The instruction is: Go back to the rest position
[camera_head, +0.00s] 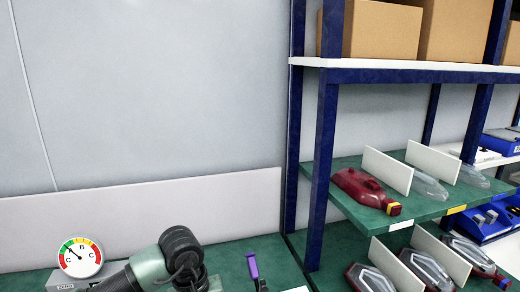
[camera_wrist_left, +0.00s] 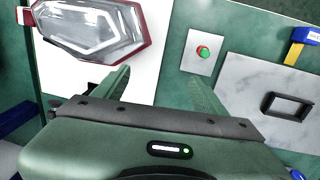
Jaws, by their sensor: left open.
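My left gripper (camera_wrist_left: 160,88) shows in the left wrist view with its two green fingers spread apart and nothing between them. A tail lamp (camera_wrist_left: 95,30) with a clear face and red rim lies on a white surface beyond the fingers, to the upper left, apart from them. In the head view an arm of mine with a black joint (camera_head: 182,255) reaches in at the bottom left; its fingers cannot be made out there. My right gripper is in neither view.
A blue-framed rack (camera_head: 322,150) stands at the right, holding a red lamp (camera_head: 365,188), other lamps, white dividers and boxes (camera_head: 382,30). A gauge (camera_head: 80,257) stands at the lower left.

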